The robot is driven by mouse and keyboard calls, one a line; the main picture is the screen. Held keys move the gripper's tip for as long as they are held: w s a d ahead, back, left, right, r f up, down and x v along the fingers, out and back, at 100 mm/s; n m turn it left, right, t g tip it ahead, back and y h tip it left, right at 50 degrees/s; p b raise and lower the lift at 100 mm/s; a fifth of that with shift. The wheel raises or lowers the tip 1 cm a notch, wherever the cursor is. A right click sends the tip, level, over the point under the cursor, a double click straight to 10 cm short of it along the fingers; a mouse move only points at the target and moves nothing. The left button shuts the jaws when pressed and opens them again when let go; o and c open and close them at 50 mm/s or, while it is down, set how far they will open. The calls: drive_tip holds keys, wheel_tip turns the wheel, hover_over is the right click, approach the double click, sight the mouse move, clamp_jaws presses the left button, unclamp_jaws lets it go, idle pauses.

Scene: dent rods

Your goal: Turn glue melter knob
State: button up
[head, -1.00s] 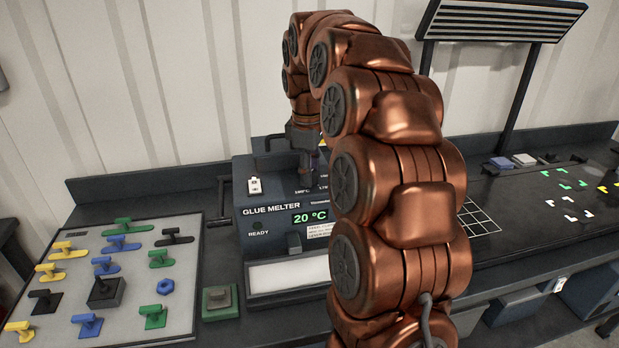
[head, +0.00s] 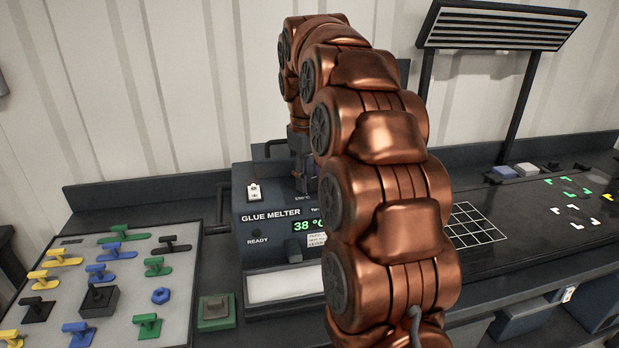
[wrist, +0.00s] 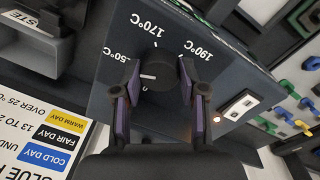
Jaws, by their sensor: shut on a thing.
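The glue melter (head: 275,225) is a dark box on the bench, and its display (head: 306,225) reads 38 °C, partly covered by my arm. In the wrist view its round black knob (wrist: 156,75) sits on the panel among printed temperatures, with 170°C and 190°C readable and one ending in 50°C partly hidden. The knob's white mark points left in that view. My gripper (wrist: 158,80) is shut on the knob, one purple-padded finger on each side. In the head view my gripper (head: 305,185) is over the melter's top, its fingers mostly hidden.
A card (wrist: 45,135) lists warm, fair and cold days. A board with coloured handles (head: 110,290) and a green button box (head: 216,312) lie left. A white grid (head: 475,225) lies right.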

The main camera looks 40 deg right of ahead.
drive_tip(key=o, duration=1.1)
drive_tip(key=shift+o, duration=0.2)
